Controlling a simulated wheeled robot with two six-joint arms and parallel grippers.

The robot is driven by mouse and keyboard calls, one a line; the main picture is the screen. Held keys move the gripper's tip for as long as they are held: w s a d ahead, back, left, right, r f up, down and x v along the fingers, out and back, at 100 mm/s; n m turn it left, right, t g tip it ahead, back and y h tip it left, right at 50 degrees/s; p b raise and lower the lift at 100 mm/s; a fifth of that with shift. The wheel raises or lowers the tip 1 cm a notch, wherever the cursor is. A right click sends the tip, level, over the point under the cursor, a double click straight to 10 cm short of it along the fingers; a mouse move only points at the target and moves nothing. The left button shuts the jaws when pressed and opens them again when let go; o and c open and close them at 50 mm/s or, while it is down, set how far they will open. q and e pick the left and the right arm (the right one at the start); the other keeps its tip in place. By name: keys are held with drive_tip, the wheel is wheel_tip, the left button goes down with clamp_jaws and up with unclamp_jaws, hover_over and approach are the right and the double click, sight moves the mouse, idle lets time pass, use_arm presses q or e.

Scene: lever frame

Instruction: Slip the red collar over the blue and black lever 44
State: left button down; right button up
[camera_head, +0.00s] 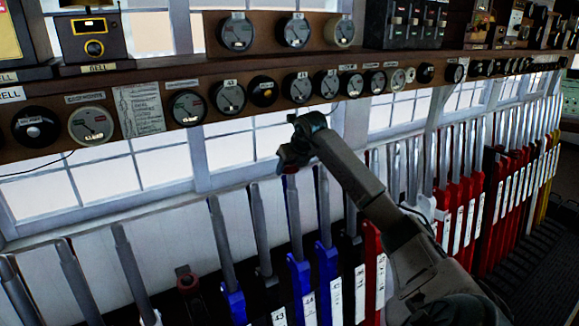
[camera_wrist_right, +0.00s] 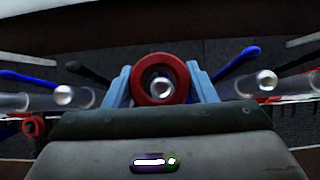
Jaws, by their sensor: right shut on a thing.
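My right gripper (camera_head: 292,155) is shut on the red collar (camera_wrist_right: 141,84), with its blue-grey fingers on either side of the ring in the right wrist view. In the head view only a small red part of the collar shows under the gripper. The lever with the blue and black lower part (camera_head: 301,282), its label seeming to read 44, stands under the gripper. Its grey handle (camera_head: 293,225) rises close below the collar. In the wrist view a bright lever tip shows inside the ring. I cannot tell whether the collar is around the tip or just above it. My left gripper is not in view.
Neighbouring levers stand close on both sides, including a blue one (camera_head: 327,270) to the right and a grey-handled one (camera_head: 261,230) to the left. Another red collar-like part (camera_head: 186,279) sits lower left. A wooden shelf of dials (camera_head: 228,97) runs above, with windows behind.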

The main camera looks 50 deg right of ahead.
sight(293, 176)
drive_tip(key=shift+s+a+f+b, duration=0.1)
drive_tip(key=shift+s+f+b, duration=0.1)
drive_tip(key=shift+f+b, duration=0.8)
drive_tip(key=shift+s+f+b, duration=0.2)
drive_tip(key=shift+f+b, duration=0.5)
drive_tip(key=shift+f, duration=0.45)
drive_tip(key=shift+f, duration=0.1)
drive_tip(key=o, duration=1.2)
drive_tip(key=shift+c, duration=0.2)
drive_tip(key=shift+v, duration=4.55)
